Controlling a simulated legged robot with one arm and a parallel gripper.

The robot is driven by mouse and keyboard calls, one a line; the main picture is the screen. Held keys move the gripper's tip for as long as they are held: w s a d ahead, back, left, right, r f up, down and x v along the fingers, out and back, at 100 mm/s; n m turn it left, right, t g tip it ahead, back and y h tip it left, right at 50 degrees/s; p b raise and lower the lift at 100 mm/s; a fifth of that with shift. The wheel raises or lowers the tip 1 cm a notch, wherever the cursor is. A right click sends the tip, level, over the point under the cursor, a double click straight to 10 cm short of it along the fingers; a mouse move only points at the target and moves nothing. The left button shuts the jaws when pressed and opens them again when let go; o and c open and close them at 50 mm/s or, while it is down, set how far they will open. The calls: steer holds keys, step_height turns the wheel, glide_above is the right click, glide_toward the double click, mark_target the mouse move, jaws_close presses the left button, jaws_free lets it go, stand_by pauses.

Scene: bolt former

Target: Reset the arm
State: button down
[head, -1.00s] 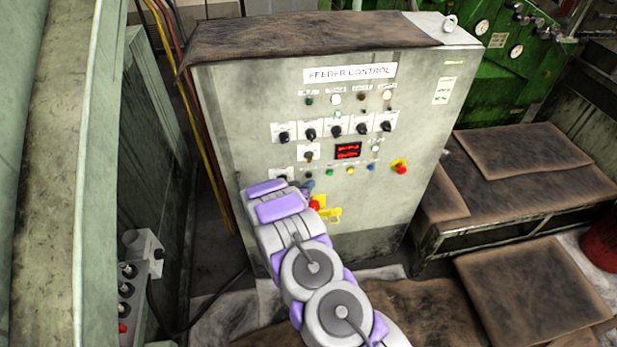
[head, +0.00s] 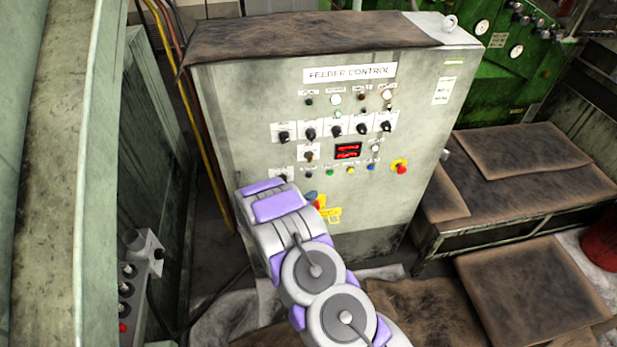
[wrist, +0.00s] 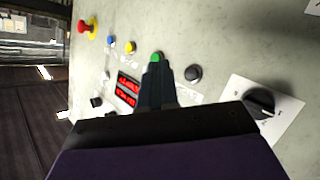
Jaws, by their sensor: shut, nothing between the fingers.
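My gripper (wrist: 158,82) is shut and empty in the wrist view. Its narrow dark fingertips overlap the green button (wrist: 157,57) in that picture; I cannot tell whether they touch it. In the head view my grey and purple arm reaches up toward the lower left of the feeder control cabinet (head: 235,110), and the wrist hides most of the gripper. The cabinet face carries black rotary knobs (head: 336,131), a red digital display (head: 348,150), coloured buttons and a red emergency stop (head: 401,169) on a yellow base.
A pipe and cable run (head: 205,150) stands left of the cabinet. A small control box (head: 128,295) is at the lower left. A bench with brown mats (head: 522,152) and a red drum (head: 603,245) are on the right. Green machinery (head: 500,80) stands behind.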

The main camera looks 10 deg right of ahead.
stand_by(0.6)
steer(key=w+a+r+y, duration=0.2)
steer(key=a+r+y, duration=0.6)
steer(key=a+r, duration=0.2)
steer(key=s+a+r+n+g+y+b, duration=0.1)
steer(key=s+a+r+n+g+y, duration=0.3)
steer(key=s+r, duration=0.75)
steer(key=s+d+r+g, duration=0.2)
steer(key=s+d, duration=0.3)
steer(key=s, duration=0.8)
steer(key=s+d+r+g+h, duration=0.1)
steer(key=s+d+r+g, duration=0.2)
steer(key=s, duration=1.1)
steer(key=s+d+r+g+h+b, duration=0.1)
steer(key=s+d+r+g, duration=0.2)
steer(key=s+d, duration=0.4)
steer(key=s, duration=0.7)
steer(key=shift+r+m, duration=0.2)
steer(key=shift+m, duration=0.2)
steer(key=c, duration=1.8)
jaws_free()
steer(key=shift+c, duration=0.2)
